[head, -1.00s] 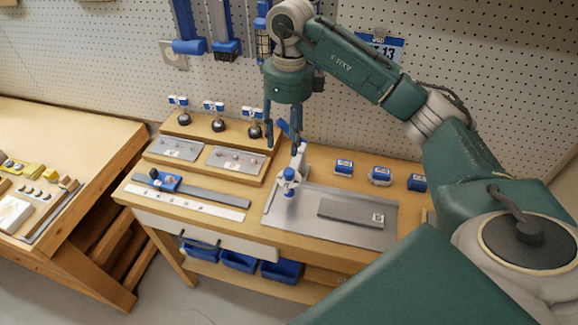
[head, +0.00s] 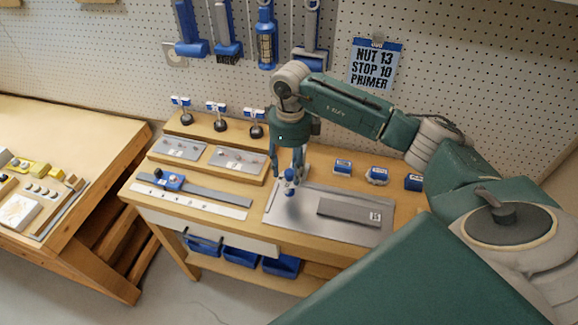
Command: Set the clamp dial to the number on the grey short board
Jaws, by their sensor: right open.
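The grey short board (head: 345,210) lies on the metal plate at the right of the bench. Its small white label (head: 375,216) is too small to read surely. The clamp (head: 290,185), white with blue parts, stands at the plate's left side; its dial's number cannot be read. My right gripper (head: 285,172) points down at the clamp, open, with its fingers overlapping the clamp's upper part in the picture. I cannot tell whether they touch it. My left gripper is not in view.
The metal plate (head: 330,236) is bare in front of the board. Several small blue-labelled boxes (head: 377,175) stand behind it. A slider rail (head: 220,193) lies at left. A sign (head: 375,65) on the pegboard reads "NUT 13 STOP 10 PRIMER".

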